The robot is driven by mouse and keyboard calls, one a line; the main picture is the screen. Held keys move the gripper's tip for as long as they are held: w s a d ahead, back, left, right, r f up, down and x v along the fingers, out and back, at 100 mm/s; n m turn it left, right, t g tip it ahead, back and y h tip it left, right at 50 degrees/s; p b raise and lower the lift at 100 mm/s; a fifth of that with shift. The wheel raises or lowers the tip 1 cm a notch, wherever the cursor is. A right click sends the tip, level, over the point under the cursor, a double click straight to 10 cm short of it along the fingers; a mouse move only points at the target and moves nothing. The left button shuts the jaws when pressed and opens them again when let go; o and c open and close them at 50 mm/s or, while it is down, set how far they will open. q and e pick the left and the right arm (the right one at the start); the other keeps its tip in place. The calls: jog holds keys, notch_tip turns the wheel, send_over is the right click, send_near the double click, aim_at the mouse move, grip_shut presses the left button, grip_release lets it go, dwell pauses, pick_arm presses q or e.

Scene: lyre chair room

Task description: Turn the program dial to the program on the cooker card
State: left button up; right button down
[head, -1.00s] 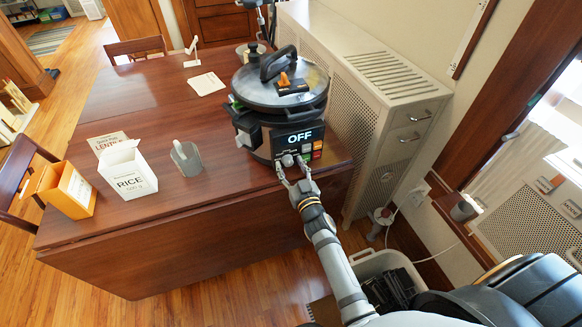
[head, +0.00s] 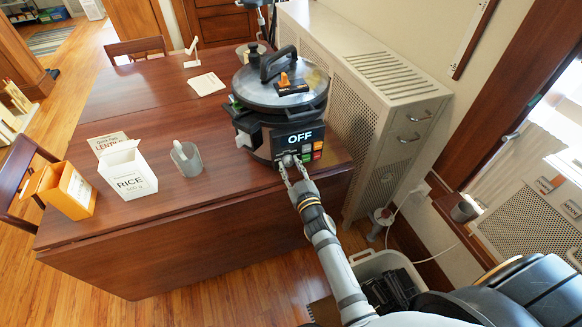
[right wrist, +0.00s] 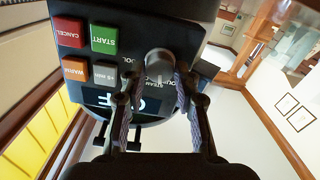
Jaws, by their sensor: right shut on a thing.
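The black pressure cooker (head: 279,92) stands at the table's right end, its display (head: 299,138) reading OFF. Its grey program dial (right wrist: 160,64) is below the display, with printed program words around it, partly hidden and too small to read. My right gripper (head: 288,165) is shut on the dial, one finger on each side, as the right wrist view (right wrist: 157,82) also shows. A white card (head: 207,83) lies flat on the table behind the cooker's left side; its text is unreadable, and I cannot tell if it is the cooker card. My left gripper is not in view.
Coloured buttons (right wrist: 87,48) sit close beside the dial. A radiator cover (head: 375,120) stands close on the right.

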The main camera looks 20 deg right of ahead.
jog(key=n, duration=0.5)
jog(key=shift+a+f, duration=0.1)
jog(key=shift+n, duration=0.3)
dwell(0.4)
jog(key=c, duration=1)
grip_release()
jog(key=shift+s, duration=0.3)
jog(key=s, duration=0.7)
